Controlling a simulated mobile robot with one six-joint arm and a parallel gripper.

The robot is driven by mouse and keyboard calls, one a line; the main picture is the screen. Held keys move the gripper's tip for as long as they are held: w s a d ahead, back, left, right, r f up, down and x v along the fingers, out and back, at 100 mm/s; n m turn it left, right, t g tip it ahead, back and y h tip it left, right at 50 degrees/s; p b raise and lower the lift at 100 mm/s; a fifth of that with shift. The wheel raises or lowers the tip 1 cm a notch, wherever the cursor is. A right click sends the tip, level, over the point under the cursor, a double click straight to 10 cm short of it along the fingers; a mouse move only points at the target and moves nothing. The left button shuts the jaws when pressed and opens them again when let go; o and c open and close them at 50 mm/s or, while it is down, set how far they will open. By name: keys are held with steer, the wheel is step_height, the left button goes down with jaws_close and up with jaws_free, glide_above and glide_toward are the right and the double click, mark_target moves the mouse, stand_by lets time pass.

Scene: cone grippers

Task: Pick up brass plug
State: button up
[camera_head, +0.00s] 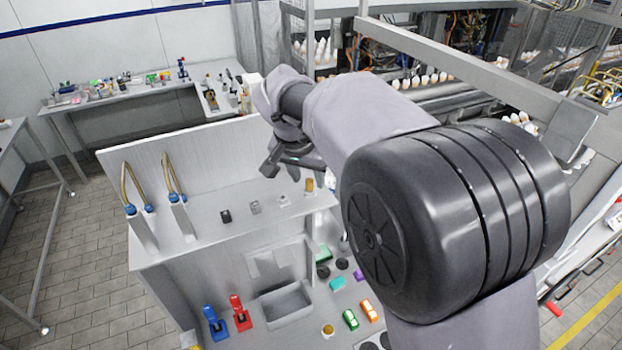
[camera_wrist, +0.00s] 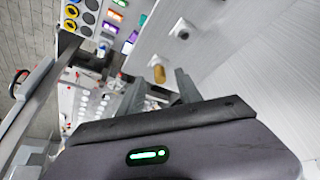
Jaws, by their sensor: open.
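A brass plug (camera_head: 309,185), a small gold cylinder, stands on the upper grey shelf at its right end. It also shows in the wrist view (camera_wrist: 158,73), just beyond and between my two fingers. My gripper (camera_head: 287,166) is open and empty above the shelf, up and left of the plug in the head view. In the wrist view my gripper (camera_wrist: 159,90) has its fingers apart, and they do not appear to touch the plug.
Several small blocks, one dark (camera_head: 226,216), stand left of the plug on the shelf. Hooked tubes (camera_head: 172,178) rise at the shelf's left. The lower bench holds a grey bin (camera_head: 286,304), blue and red items (camera_head: 240,313), and another brass-coloured round piece (camera_head: 328,331).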

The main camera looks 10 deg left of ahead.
steer(key=shift+w+f, duration=0.35)
steer(key=shift+f, duration=0.25)
steer(key=shift+s+r, duration=0.1)
steer(key=shift+s, duration=0.1)
steer(key=shift+c, duration=1.1)
jaws_close()
step_height(320, 180, up, 4)
steer(key=shift+w+f+b, duration=0.1)
steer(key=shift+f+b, duration=0.15)
steer(key=shift+b, duration=0.1)
steer(key=s+d+r+b, duration=0.1)
steer(key=s+d+b, duration=0.4)
steer(key=s+d, duration=0.6)
steer(key=a+p+v, duration=0.1)
steer(key=p+v, duration=0.3)
steer(key=v, duration=0.2)
steer(key=shift+w, duration=0.15)
